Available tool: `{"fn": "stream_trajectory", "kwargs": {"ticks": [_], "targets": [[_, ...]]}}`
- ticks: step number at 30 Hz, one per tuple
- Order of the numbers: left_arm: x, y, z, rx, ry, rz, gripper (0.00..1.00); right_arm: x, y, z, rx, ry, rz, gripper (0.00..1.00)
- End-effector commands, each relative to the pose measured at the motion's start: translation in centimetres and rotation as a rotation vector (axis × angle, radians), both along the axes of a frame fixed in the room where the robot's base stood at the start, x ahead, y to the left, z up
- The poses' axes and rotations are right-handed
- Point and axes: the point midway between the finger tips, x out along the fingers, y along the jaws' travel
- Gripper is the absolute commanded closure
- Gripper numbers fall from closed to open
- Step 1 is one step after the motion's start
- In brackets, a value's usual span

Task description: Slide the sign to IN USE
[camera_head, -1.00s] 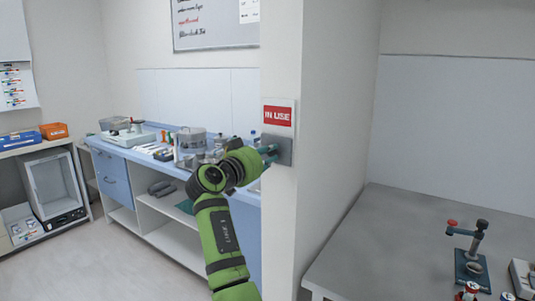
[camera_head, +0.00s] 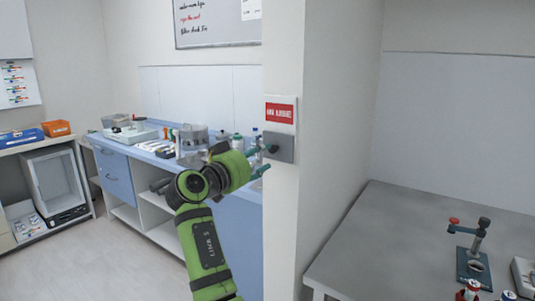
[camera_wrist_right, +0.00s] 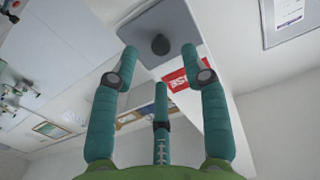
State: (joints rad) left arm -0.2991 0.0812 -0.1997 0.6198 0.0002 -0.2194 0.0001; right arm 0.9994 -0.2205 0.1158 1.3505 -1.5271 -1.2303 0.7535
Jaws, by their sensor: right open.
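The wall sign shows a red panel (camera_head: 281,113) with white lettering. The lettering is blurred now; a second ago it read IN USE. Below it is a grey cover plate (camera_head: 284,155) with a dark round knob (camera_head: 272,149). In the right wrist view the grey plate (camera_wrist_right: 187,22), the knob (camera_wrist_right: 160,44) and part of the red panel (camera_wrist_right: 175,82) show. My right gripper (camera_head: 260,161) is open and empty. Its fingers (camera_wrist_right: 160,65) are spread around the knob's line in that view, and nothing is between them. The knob looks clear of the fingers. My left gripper is out of view.
The sign is on the end of a white partition wall (camera_head: 284,220). A blue-fronted counter (camera_head: 114,174) with lab items stands behind my arm on the left. A grey table (camera_head: 372,235) with a small stand (camera_head: 476,250) is on the right.

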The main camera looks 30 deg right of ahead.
Motion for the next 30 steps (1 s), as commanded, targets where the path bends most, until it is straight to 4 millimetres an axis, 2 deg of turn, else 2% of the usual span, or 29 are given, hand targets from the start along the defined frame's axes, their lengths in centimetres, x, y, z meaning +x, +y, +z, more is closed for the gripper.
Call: {"fn": "stream_trajectory", "kwargs": {"ticks": [1, 6, 12, 30], "targets": [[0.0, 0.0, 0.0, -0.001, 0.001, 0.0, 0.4, -0.4, 1.2, -0.1, 0.001, 0.0, 0.003, 0.54], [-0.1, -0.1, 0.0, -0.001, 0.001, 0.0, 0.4, -1.7, 4.1, -0.1, 0.003, 0.001, 0.001, 0.54], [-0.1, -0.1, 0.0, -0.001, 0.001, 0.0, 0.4, -2.6, 6.1, -0.1, 0.001, 0.002, -0.001, 0.54], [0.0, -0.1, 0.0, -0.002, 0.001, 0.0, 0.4, -2.6, 6.4, -0.3, 0.0, 0.008, 0.003, 0.54]]}}
